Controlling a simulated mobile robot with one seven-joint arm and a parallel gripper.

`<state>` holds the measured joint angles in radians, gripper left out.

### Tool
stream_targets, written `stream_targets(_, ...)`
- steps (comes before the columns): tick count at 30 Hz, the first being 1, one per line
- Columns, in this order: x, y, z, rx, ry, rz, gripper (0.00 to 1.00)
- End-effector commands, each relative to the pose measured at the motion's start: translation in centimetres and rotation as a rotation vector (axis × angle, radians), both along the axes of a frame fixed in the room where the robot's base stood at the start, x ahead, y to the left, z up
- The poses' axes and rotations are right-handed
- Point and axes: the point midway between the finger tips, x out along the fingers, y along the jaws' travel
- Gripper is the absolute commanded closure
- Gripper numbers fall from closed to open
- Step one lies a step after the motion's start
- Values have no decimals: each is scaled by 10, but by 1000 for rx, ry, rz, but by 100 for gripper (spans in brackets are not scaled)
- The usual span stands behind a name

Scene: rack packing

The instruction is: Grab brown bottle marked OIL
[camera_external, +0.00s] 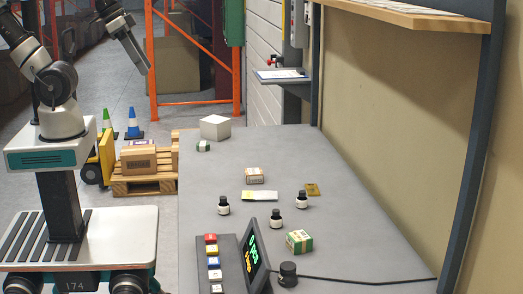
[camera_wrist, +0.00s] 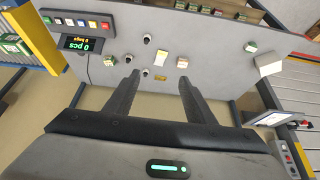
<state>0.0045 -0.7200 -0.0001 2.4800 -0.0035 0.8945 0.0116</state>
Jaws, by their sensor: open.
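Three small dark bottles with white labels stand upright on the grey table: a left one (camera_external: 223,205), a middle one (camera_external: 276,219) and a right one (camera_external: 302,199). Their label text is too small to read, so I cannot tell which is marked OIL. They also show small in the wrist view, between and left of the fingers: one bottle (camera_wrist: 147,39), another (camera_wrist: 129,58) and a third (camera_wrist: 148,68). My gripper (camera_wrist: 159,77) is open and empty. In the external view it is raised at upper left, well away from the bottles.
A display (camera_external: 255,262) stands at the front, a shelf (camera_external: 410,15) overhangs the right.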

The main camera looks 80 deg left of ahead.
Motion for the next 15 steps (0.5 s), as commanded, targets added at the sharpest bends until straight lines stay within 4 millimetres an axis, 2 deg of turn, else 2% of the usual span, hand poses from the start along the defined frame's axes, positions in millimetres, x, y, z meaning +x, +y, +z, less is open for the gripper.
stream_targets(5, 55, -16, -7, 10, 48, -95, 50)
stream_targets(8, 102, -31, -19, 20, 77, -171, 50)
stream_targets(11, 149, -49, -40, 26, 104, -247, 50)
stream_targets(15, 213, -78, -87, 38, 140, -352, 50)
